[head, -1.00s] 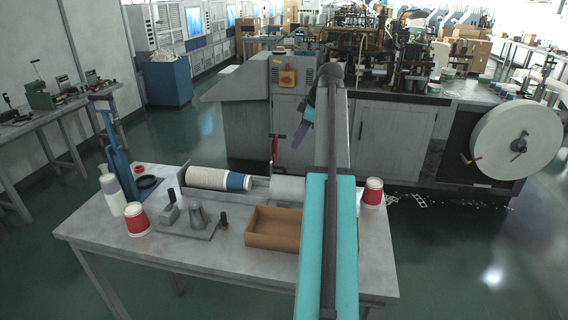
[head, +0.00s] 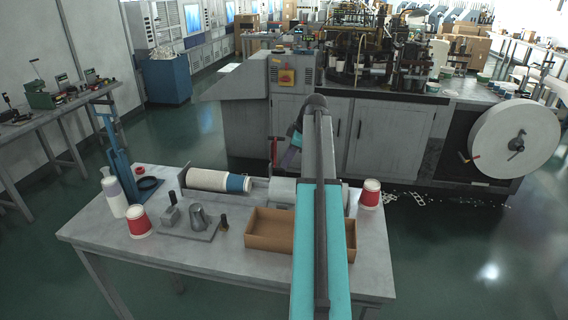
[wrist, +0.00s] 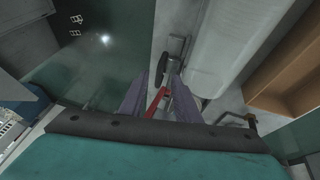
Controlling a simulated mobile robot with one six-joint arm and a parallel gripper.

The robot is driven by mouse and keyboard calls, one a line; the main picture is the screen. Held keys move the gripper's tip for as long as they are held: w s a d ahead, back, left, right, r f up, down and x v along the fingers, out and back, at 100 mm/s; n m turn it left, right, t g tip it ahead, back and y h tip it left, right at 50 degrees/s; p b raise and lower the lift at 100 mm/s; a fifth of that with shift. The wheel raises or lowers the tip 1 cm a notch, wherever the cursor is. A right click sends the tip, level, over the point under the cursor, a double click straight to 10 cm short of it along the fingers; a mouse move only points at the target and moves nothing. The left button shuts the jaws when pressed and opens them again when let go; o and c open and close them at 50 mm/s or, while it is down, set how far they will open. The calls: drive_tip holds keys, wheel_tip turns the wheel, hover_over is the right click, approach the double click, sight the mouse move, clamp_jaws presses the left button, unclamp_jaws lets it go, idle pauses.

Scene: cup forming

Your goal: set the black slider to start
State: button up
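My gripper (head: 290,152) is beyond the far edge of the work table in the head view, partly hidden by my arm. In the wrist view its two purple-grey fingers (wrist: 158,103) are apart, with a red lever (wrist: 156,103) showing between them. I see no clear contact and cannot tell the depth. A small black part (wrist: 161,66) lies just beyond the fingertips, beside a grey bar. I cannot tell whether it is the black slider. No start mark is readable. The red lever also shows in the head view (head: 274,150), left of the gripper.
The table (head: 130,245) holds a cup stack (head: 207,180), an open cardboard box (head: 270,245), two red cups (head: 138,221) and a metal fixture (head: 195,222). The grey machine cabinet (head: 390,140) stands behind, with a red knob (head: 287,76) on its panel.

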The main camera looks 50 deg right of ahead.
sight(284, 172)
drive_tip(key=shift+p+x, duration=0.55)
drive_tip(key=shift+x, duration=1.6)
clamp_jaws()
